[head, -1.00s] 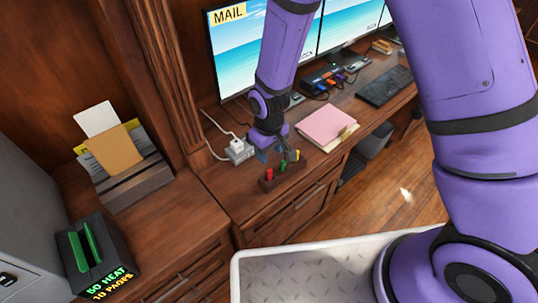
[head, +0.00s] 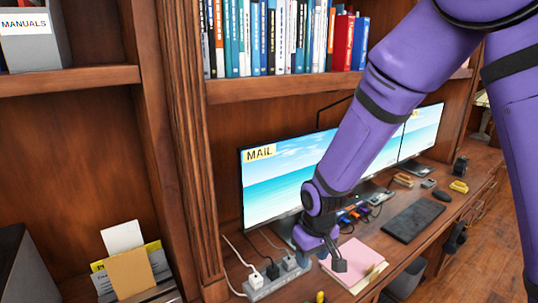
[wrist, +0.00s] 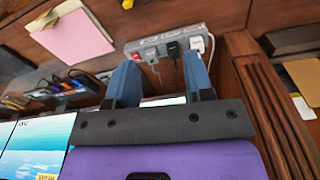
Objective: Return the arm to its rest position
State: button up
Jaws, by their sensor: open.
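My purple arm reaches down over the desk from the upper right of the head view. My gripper (head: 335,262) is at its lower end, above the desk beside the power strip (head: 262,291). The wrist view shows the two blue fingers of my gripper (wrist: 161,70) spread apart, with nothing held between them. The power strip (wrist: 138,46) lies beyond the fingertips, with a black plug (wrist: 172,48), a white plug (wrist: 197,44) and a grey plug (wrist: 151,55) in it.
A monitor (head: 283,185) stands behind my arm, below a shelf of books (head: 285,35). A tall wooden post (head: 185,130) stands left of the monitor.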

jog(key=s+d+r+m+t, duration=0.1)
jog(key=s+d+r, duration=0.2)
jog(key=d+r, duration=0.45)
jog(key=s+d+r+m+t, duration=0.1)
jog(key=s+d+r+m, duration=0.3)
jog(key=r, duration=0.7)
jog(key=s+d+r+t, duration=0.1)
jog(key=s+d+r, duration=0.3)
jog(key=s, duration=0.2)
jog(key=s+d+r+t, duration=0.1)
jog(key=s+d+r, duration=0.3)
jog(key=s, duration=0.3)
jog(key=shift+s+d+r+m, duration=0.25)
jog(key=shift+r+m, duration=0.05)
jog(key=shift+r, duration=0.2)
jog(key=shift+a, duration=0.15)
jog(key=shift+c, duration=0.5)
